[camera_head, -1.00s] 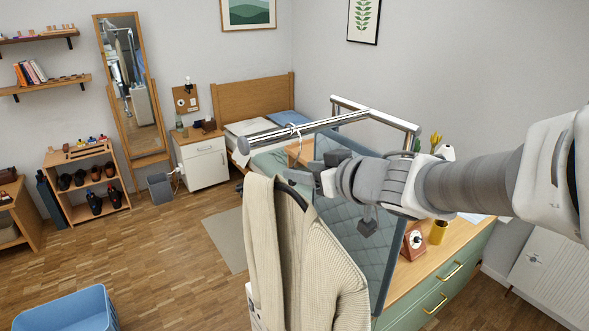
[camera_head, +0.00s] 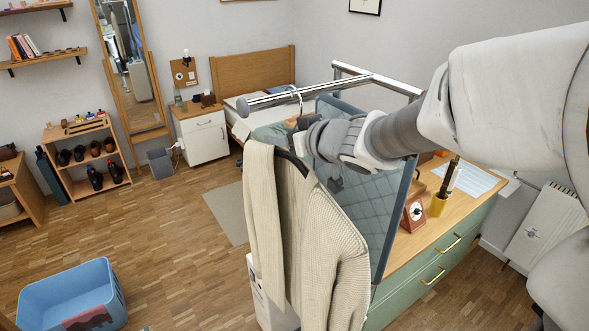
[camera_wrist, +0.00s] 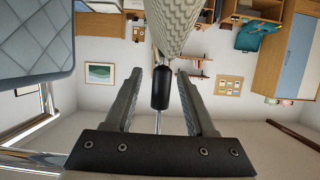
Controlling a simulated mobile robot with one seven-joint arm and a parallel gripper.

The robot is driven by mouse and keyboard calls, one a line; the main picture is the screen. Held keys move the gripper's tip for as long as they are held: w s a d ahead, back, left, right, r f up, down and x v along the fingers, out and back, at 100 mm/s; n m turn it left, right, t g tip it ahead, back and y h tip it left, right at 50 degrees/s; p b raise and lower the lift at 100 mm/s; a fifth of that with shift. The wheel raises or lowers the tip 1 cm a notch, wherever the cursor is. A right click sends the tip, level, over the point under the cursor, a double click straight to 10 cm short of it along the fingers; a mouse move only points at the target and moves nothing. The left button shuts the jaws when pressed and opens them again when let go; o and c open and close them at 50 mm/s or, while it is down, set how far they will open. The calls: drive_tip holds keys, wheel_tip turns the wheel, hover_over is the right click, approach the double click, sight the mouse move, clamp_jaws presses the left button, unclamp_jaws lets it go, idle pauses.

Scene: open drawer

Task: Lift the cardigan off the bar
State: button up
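The cream knitted cardigan (camera_head: 325,240) hangs on a dark hanger (camera_head: 290,160), whose metal hook (camera_head: 299,97) is over the chrome bar (camera_head: 330,89). My gripper (camera_head: 298,140) is at the hanger's neck, just below the bar. In the wrist view, the two fingers of my gripper (camera_wrist: 160,90) are apart, one on each side of the black hanger neck (camera_wrist: 160,87). Gaps show between the neck and both fingers. The cardigan (camera_wrist: 172,25) shows beyond the fingertips, and the bar (camera_wrist: 32,157) is at the lower left.
A quilted blue-grey panel (camera_head: 365,205) is close beside the cardigan, on its right. A green dresser (camera_head: 430,275) with a wooden top stands behind it. A blue bin (camera_head: 70,290) sits on the floor at the lower left. The floor left of the cardigan is mostly open.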

clamp_jaws()
idle(1.2)
